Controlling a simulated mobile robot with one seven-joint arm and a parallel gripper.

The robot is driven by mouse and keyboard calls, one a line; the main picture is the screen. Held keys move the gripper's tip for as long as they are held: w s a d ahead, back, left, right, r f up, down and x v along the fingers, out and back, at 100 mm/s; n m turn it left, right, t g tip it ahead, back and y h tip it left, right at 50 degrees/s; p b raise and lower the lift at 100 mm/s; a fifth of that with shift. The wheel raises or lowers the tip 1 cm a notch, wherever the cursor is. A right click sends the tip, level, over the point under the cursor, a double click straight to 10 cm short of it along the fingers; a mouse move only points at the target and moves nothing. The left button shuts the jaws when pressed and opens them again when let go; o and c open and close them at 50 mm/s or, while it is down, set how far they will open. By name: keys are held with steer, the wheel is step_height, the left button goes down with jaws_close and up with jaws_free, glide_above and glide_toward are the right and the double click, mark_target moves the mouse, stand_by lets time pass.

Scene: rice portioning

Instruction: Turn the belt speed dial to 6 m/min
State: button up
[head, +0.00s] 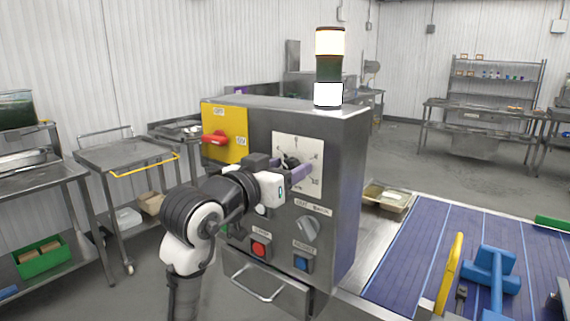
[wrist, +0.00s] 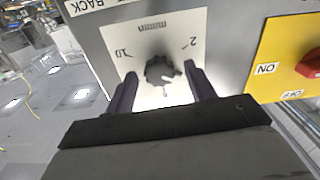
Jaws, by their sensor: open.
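The belt speed dial is a black round knob (wrist: 160,70) on a white scale plate (wrist: 185,32), which looks upside down in the wrist view with "10", "2" and "m/min" readable. In the head view the plate (head: 310,146) is on the front of the steel control box, with the knob partly hidden behind my gripper. My gripper (head: 289,169) is open in front of the plate. In the wrist view its two purple fingers stand on either side of the knob, with gaps visible. The knob's exact setting is not clear.
The control box (head: 345,150) also carries a yellow panel with a red switch (head: 215,138), a grey selector knob (head: 307,228), a red button (head: 259,249) and a blue button (head: 301,263). A lamp tower (head: 328,68) stands on top. A blue conveyor belt (head: 425,245) lies at right.

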steer(key=c, duration=1)
steer(key=shift+o, duration=0.2)
steer(key=shift+f+m+b, duration=0.1)
steer(key=shift+m+b, duration=0.3)
steer(key=shift+b, duration=0.3)
steer(key=shift+d+m+b, duration=0.15)
steer(key=shift+m+b, duration=3.55)
steer(key=shift+m, duration=1.8)
